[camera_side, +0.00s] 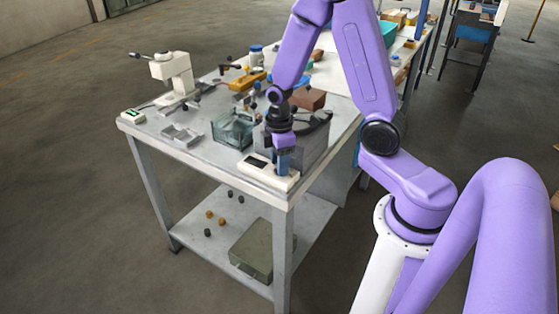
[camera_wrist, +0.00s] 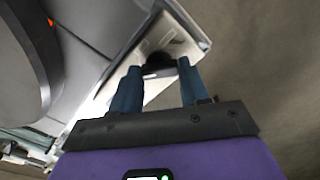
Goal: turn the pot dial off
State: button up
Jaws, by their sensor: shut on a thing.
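A white control box (camera_side: 252,171) with a dark display sits at the near corner of the bench. It also shows in the wrist view (camera_wrist: 184,45). The pot dial is a dark round knob (camera_wrist: 158,60) on this box, seen between my fingers in the wrist view. My gripper (camera_side: 283,172) points down at the box with its blue fingers on either side of the dial, shut on it. In the side view the fingers hide the dial. I cannot read the dial's setting.
A grey boxy unit (camera_side: 306,150) with a dark curved part stands right behind the control box. A greenish glass container (camera_side: 233,130), a small metal tray (camera_side: 181,136) and a white stand device (camera_side: 175,75) are further left. The bench edge is close to the box.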

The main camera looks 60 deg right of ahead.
jog(key=shift+n, duration=0.6)
jog(key=o, duration=1.1)
jog(key=shift+c, duration=0.2)
jog(key=shift+r, duration=0.1)
notch_tip(320, 180, up, 17)
jog(key=shift+r, duration=0.15)
